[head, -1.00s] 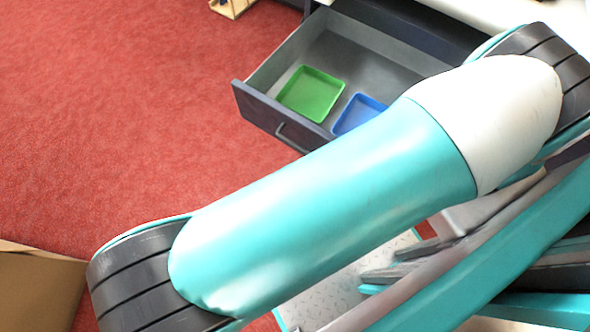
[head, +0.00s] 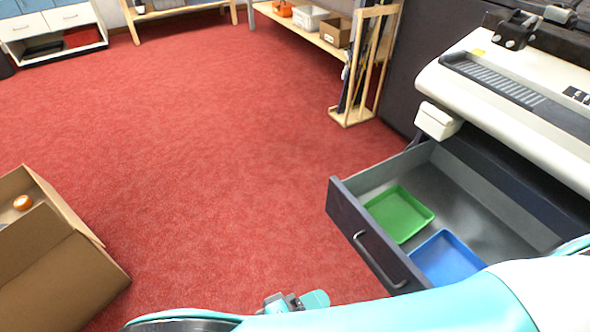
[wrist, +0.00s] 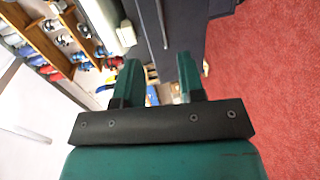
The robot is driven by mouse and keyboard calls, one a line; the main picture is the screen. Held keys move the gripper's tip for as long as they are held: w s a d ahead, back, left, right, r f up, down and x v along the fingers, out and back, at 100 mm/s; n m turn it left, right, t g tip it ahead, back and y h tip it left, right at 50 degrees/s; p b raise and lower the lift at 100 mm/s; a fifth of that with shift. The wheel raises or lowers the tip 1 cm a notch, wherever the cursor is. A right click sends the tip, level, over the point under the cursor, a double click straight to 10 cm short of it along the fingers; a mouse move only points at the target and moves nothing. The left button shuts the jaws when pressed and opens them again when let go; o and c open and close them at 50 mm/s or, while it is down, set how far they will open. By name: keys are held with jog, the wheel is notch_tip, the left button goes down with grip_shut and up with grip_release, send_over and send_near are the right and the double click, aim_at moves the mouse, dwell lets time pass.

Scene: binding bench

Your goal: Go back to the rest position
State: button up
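My gripper (wrist: 158,82) shows in the wrist view with its two green fingers apart and nothing between them. In the head view my arm runs low along the bottom edge, and I cannot clearly make out the gripper there. The open drawer (head: 372,243) stands out from the bench at the right of the head view. It holds a green tray (head: 399,214) and a blue tray (head: 447,258), both with no contents showing. My arm hides the drawer's near right corner.
An open cardboard box (head: 75,275) stands on the floor at left with an orange round thing (head: 23,202) inside. A white machine (head: 510,100) sits on the bench. A wooden rack (head: 352,117) stands beyond the drawer. The red carpet (head: 220,170) between is clear.

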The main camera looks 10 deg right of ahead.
jog(key=w+d+r+n+g+y, duration=0.15)
jog(key=w+r+g+y, duration=0.35)
jog(key=r, duration=0.5)
jog(key=w+d+r+g+y, duration=0.2)
jog(key=w+r+y, duration=0.3)
jog(key=r, duration=0.5)
jog(key=s+d+r+n+t+y, duration=0.1)
jog(key=s+d+r+y, duration=0.1)
jog(key=s+r+y, duration=0.3)
jog(key=s+d+r+n+t+y, duration=0.1)
jog(key=s+d+r+y, duration=0.2)
jog(key=r, duration=0.4)
notch_tip(320, 180, up, 22)
jog(key=a+y+p, duration=0.1)
jog(key=p, duration=2.1)
jog(key=shift+w, duration=0.25)
jog(key=shift+a+f, duration=0.1)
